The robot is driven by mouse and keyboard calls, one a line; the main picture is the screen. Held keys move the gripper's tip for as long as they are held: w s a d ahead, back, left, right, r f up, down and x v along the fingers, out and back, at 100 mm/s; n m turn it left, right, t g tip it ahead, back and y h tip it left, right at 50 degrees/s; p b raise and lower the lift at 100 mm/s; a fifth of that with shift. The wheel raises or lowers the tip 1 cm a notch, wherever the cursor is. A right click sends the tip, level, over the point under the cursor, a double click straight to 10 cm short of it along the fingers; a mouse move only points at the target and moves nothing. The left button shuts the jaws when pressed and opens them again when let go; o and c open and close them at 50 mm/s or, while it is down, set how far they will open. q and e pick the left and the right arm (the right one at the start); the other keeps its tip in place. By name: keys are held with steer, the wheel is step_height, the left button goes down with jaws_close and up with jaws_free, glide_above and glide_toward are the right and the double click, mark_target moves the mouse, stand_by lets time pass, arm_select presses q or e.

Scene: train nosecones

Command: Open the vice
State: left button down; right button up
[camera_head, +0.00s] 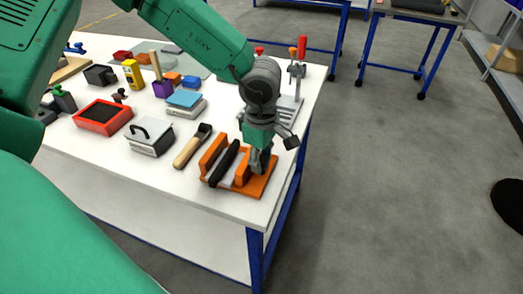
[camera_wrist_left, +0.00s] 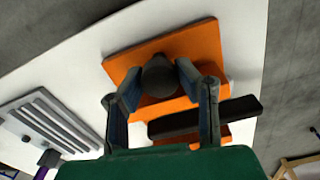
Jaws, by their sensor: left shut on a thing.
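The orange vice (camera_head: 258,188) sits at the near right corner of the white table, with upright orange jaws on a flat orange base. In the left wrist view its orange base (camera_wrist_left: 205,45) shows beyond the fingers. A long black bar (camera_head: 223,163) lies along the jaws; it also shows in the wrist view (camera_wrist_left: 228,113). My left gripper (camera_head: 260,165) points down at the right end of the vice. In the wrist view its two fingers (camera_wrist_left: 158,74) are shut on a dark round knob (camera_wrist_left: 160,80), one on each side. The knob is mostly hidden in the head view. My right gripper is out of view.
A wooden-handled tool (camera_head: 190,148) and a grey box with a black handle (camera_head: 150,137) lie left of the vice. A stand with red-tipped parts (camera_head: 297,75) is behind my gripper. The table's right edge is close, with open floor beyond.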

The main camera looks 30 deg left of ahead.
arm_select(q)
steer(key=n+p, duration=0.3)
steer(key=shift+r, duration=0.2)
steer(key=shift+w+n+p, duration=0.1)
steer(key=shift+n+p, duration=0.8)
steer(key=shift+n, duration=0.4)
steer(key=shift+f+n, duration=0.1)
steer(key=shift+n, duration=0.2)
steer(key=shift+w, duration=0.1)
steer(key=c, duration=1.4)
jaws_free()
steer(key=shift+c, duration=0.2)
